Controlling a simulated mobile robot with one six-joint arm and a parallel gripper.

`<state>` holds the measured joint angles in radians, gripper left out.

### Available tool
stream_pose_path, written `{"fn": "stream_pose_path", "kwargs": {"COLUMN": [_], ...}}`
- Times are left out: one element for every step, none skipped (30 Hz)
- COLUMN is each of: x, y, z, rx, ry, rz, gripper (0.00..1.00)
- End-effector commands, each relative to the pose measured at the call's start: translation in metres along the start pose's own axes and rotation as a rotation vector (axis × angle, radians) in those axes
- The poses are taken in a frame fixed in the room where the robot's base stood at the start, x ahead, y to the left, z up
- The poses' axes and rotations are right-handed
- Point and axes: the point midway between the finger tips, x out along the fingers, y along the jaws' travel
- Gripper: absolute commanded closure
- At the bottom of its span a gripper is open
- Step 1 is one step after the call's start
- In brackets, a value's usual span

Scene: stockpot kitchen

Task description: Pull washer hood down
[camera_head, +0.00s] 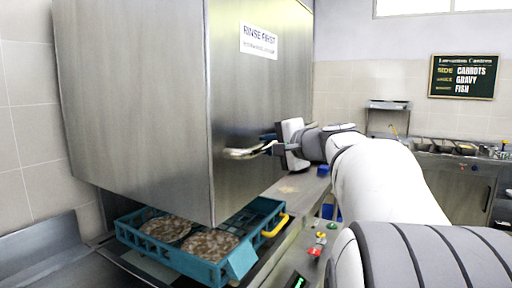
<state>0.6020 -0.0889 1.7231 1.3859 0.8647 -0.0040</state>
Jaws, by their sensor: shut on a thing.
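The washer hood (140,110) is a large brushed-metal box with a "RINSE FIRST" label (259,41) on its right face. Its lower edge hangs above a teal dish rack (185,262), and a gap shows between them. The hood's handle (240,154) is a metal bar sticking out low on the right face. My gripper (268,148) is at the handle's right end, with its fingers shut on the bar. The fingertips are small and partly hidden, so the exact contact is hard to see. My white arm comes in from the lower right.
The teal rack holds brown, dirty-looking plates (208,246) and has a yellow piece (276,225) at its right side. Red and green buttons (318,243) sit on the front panel. A counter with food pans (455,147) stands at the back right. A tiled wall is at left.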

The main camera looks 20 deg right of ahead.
Motion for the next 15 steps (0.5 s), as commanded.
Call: {"fn": "stream_pose_path", "kwargs": {"x": [0.005, 0.006, 0.008, 0.009, 0.010, 0.012, 0.013, 0.014, 0.016, 0.017, 0.019, 0.020, 0.022, 0.023, 0.025], "y": [0.026, 0.033, 0.042, 0.049, 0.055, 0.064, 0.071, 0.078, 0.087, 0.094, 0.101, 0.111, 0.118, 0.125, 0.134], "z": [0.002, 0.002, 0.003, 0.003, 0.004, 0.005, 0.005, 0.006, 0.006, 0.007, 0.007, 0.008, 0.009, 0.009, 0.010], "rx": [0.001, 0.001, 0.001, 0.001, 0.001, 0.002, 0.002, 0.002, 0.002, 0.002, 0.002, 0.002, 0.002, 0.002, 0.002], "ry": [-0.001, -0.001, -0.001, -0.001, -0.001, -0.001, -0.001, -0.001, -0.001, -0.001, -0.001, -0.001, -0.001, -0.001, -0.001], "rz": [0.003, 0.003, 0.003, 0.003, 0.003, 0.002, 0.002, 0.002, 0.002, 0.002, 0.002, 0.002, 0.002, 0.002, 0.002], "gripper": [1.00, 1.00, 1.00, 1.00, 1.00, 1.00, 1.00, 1.00, 1.00, 1.00, 1.00, 1.00, 1.00, 1.00, 1.00]}}
